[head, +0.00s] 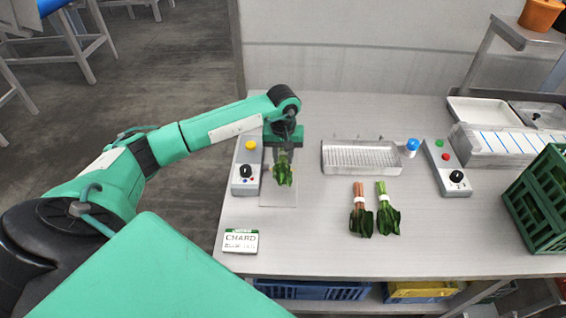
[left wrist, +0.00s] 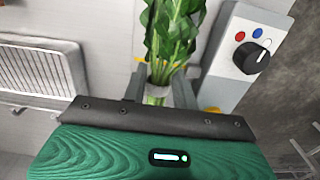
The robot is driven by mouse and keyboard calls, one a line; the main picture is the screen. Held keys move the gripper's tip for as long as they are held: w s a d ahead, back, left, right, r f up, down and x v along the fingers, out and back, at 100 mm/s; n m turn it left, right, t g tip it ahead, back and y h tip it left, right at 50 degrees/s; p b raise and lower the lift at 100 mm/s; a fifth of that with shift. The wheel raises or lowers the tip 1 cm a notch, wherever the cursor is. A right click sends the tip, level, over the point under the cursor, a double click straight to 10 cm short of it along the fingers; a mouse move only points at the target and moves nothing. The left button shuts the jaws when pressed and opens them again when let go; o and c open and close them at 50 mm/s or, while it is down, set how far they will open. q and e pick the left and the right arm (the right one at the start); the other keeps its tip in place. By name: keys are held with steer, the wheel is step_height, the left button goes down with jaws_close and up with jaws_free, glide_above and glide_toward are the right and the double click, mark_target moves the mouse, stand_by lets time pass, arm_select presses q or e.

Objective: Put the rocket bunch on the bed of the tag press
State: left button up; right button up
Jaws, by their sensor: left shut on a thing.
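My left gripper (head: 284,146) is shut on a leafy green bunch (head: 283,172), which I take to be the rocket. In the left wrist view the bunch (left wrist: 172,32) stands between the fingers (left wrist: 160,88), its pale tied stems gripped and its leaves pointing away. In the head view the bunch hangs over a thin pale plate (head: 279,195), which looks like the press bed, beside a grey control box (head: 246,166) with a yellow button. I cannot tell whether the bunch touches the plate. My right gripper is not in view.
Two more tied bunches, one red-stemmed (head: 360,212) and one green-stemmed (head: 386,210), lie mid-table. A perforated tray (head: 360,158) is behind them. A CHARD sign (head: 240,241) stands at front left. A second control box (head: 447,168) and a green crate (head: 540,205) are at right.

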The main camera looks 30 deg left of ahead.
mark_target(283, 156)
arm_select(q)
steer(key=shift+f, duration=0.35)
step_height(283, 156, down, 4)
steer(key=shift+r+p, duration=0.15)
steer(key=shift+p, duration=0.4)
steer(key=o, duration=1)
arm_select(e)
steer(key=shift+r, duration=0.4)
arm_select(q)
steer(key=shift+r, duration=0.15)
step_height(283, 156, up, 10)
steer(key=b, duration=0.3)
steer(key=shift+r+b, duration=0.2)
steer(key=shift+b, duration=0.2)
steer(key=shift+r, duration=0.75)
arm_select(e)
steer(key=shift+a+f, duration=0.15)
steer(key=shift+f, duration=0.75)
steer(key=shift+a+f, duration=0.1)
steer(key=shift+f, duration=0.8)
